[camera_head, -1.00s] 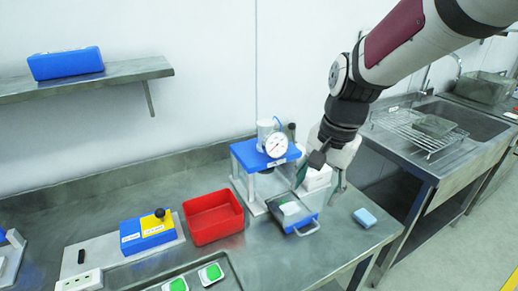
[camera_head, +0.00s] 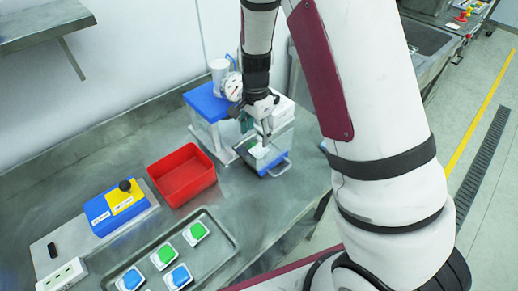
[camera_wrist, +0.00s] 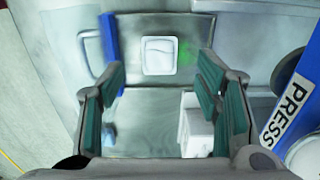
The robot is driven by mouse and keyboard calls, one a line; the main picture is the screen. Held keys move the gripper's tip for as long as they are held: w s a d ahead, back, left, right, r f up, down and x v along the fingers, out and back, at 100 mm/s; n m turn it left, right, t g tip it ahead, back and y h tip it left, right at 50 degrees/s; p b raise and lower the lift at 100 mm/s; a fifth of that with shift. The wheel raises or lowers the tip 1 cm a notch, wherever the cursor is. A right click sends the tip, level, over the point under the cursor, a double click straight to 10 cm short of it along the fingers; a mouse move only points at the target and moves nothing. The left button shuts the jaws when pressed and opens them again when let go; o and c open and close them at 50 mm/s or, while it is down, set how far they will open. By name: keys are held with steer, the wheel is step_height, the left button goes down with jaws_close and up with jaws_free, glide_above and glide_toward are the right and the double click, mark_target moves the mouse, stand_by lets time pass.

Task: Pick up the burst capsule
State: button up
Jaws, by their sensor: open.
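The burst capsule (camera_wrist: 160,55) is a pale square pod lying on the metal plate of the pulled-out drawer (camera_wrist: 110,38), with a green smear beside it. In the head view the capsule (camera_head: 261,151) shows small and partly covered below my gripper (camera_head: 262,133). In the wrist view my gripper (camera_wrist: 162,92) is open and empty, with its green-padded fingers spread to either side. The capsule lies beyond the fingertips, roughly centred between them. The gap between fingertips and capsule is hard to judge.
The blue-topped press (camera_head: 207,103) stands close left of my gripper, its PRESS label (camera_wrist: 285,115) at the wrist view's right. A white box (camera_wrist: 196,125) is nearby. A red bin (camera_head: 182,178), blue-and-yellow box (camera_head: 113,208) and tray (camera_head: 225,243) with green and blue capsules lie left.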

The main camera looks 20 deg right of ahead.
mark_target(257, 148)
steer(key=shift+f+p, duration=0.5)
steer(key=shift+f, duration=2.9)
steer(key=c, duration=0.8)
